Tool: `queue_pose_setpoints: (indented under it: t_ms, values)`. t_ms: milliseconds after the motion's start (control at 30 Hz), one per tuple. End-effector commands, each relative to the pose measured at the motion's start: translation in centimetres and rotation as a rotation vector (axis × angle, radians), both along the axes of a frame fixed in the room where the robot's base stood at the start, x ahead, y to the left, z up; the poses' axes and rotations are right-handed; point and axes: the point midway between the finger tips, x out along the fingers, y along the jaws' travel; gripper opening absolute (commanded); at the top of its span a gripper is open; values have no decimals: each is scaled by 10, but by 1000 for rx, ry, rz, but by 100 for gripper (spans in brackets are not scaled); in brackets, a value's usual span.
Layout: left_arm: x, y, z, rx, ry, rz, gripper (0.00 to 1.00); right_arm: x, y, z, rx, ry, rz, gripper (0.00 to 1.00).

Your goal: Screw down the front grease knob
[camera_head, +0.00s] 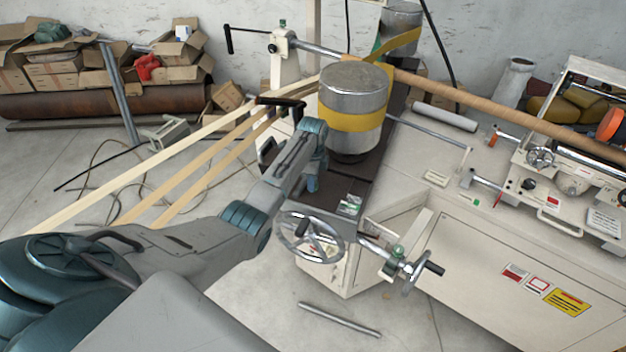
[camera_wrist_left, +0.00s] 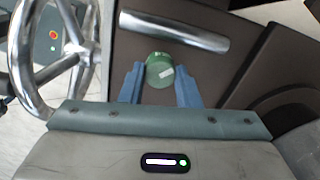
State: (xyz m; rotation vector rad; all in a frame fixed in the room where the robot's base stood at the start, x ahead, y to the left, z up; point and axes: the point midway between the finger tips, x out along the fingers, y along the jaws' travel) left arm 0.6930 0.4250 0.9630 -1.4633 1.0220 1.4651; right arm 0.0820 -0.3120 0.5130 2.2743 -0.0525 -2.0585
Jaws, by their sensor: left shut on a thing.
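A green, round-topped grease knob (camera_wrist_left: 159,70) with a pale label is in the middle of the left wrist view. The two blue fingers of my left gripper (camera_wrist_left: 159,85) stand on either side of it, shut on it. The knob sits in front of a dark brown machine surface. In the head view my left arm reaches in from the lower left, and the end of my left gripper (camera_head: 313,184) points down beside the dark column base. The held knob is hidden there. My right gripper is not in view.
A chrome handwheel (camera_wrist_left: 62,52) is close at the left of the wrist view, and a chrome bar (camera_wrist_left: 174,32) lies just beyond the knob. In the head view a yellow-banded metal drum (camera_head: 353,95) stands near my wrist. Another green knob (camera_head: 397,252) is by the front crank.

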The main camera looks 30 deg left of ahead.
Motion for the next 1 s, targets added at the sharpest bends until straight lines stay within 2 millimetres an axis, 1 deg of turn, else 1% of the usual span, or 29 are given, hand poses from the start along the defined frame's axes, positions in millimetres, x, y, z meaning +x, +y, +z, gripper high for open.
queue_pose_setpoints:
  t_ms: [200, 500, 733, 1000]
  values:
    - [1, 1, 2, 1, -4, -200, 7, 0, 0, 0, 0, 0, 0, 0]
    - [2, 1, 2, 1, -5, -423, 7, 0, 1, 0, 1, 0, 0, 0]
    - [2, 1, 2, 2, -4, -525, 7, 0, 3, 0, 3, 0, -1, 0]
    - [2, 1, 3, 2, -4, -570, 7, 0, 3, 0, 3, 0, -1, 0]
